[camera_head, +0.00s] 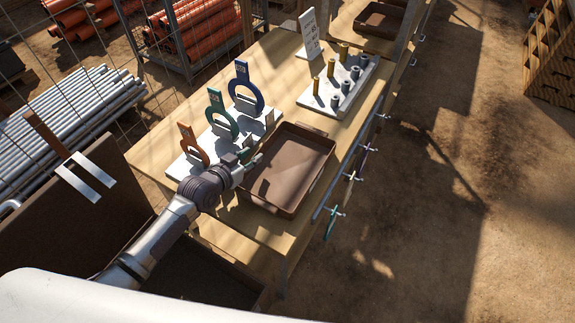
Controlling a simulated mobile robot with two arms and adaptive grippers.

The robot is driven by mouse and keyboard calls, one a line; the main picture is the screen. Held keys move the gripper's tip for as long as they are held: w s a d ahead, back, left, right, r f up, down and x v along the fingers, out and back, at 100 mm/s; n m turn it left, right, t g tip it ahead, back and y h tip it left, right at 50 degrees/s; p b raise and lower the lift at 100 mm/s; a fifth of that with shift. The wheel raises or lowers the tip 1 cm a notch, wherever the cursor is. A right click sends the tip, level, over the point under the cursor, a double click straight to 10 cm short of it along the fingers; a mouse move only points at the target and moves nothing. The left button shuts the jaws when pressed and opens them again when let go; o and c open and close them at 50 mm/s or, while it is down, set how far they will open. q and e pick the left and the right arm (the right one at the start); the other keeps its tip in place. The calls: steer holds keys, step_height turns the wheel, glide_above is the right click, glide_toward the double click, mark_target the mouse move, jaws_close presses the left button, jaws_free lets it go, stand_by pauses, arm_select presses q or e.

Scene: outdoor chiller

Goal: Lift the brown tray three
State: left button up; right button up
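A brown tray (287,169) lies flat on the wooden table, near its front corner, and looks empty. My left gripper (254,160) is at the tray's left rim, with its fingertips close to or at the edge. The fingers are small and partly hidden by the wrist, so I cannot tell whether they are open, shut or touching the rim. My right gripper is not in view. A second brown tray (379,20) sits farther back on another table at the top.
A white board (182,169) with orange, teal and blue ring-shaped pieces stands just left of the tray. A white block with pegs (340,92) and a sign (309,34) are behind. A rail (345,160) with hanging tools runs along the table's right edge. Open ground lies right.

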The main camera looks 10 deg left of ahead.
arm_select(q)
steer(key=shift+x, duration=1.25)
steer(key=shift+a, duration=0.1)
jaws_close()
